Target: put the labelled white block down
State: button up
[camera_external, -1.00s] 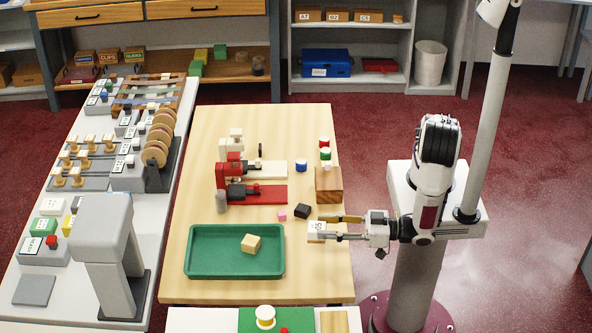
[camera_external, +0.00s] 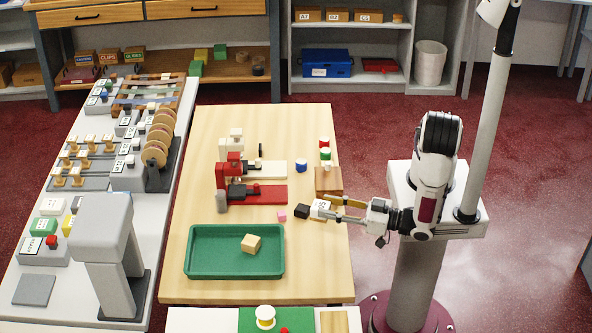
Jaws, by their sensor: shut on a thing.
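The labelled white block (camera_external: 320,208) is held between the fingertips of my gripper (camera_external: 333,209), near the right edge of the wooden table. Dark marks show on its upper face. It sits just right of a black block (camera_external: 302,212); I cannot tell whether the two touch. I cannot tell whether the white block rests on the table or is a little above it. The fingers hide part of its right side.
A small pink block (camera_external: 282,216) lies left of the black block. A green tray (camera_external: 200,262) with a wooden block (camera_external: 251,243) stands at the front. A brown wooden block (camera_external: 328,181) is just behind my gripper. Bare table (camera_external: 318,265) lies in front.

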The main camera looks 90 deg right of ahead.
jog(key=shift+f, duration=2.8)
jog(key=shift+f, duration=1.9)
jog(key=shift+f, duration=0.1)
jog(key=o, duration=1)
jog(key=shift+s+f, duration=0.1)
jog(key=v, duration=0.7)
jog(key=shift+s+a, duration=0.15)
jog(key=shift+s, duration=0.1)
jog(key=shift+o, duration=0.5)
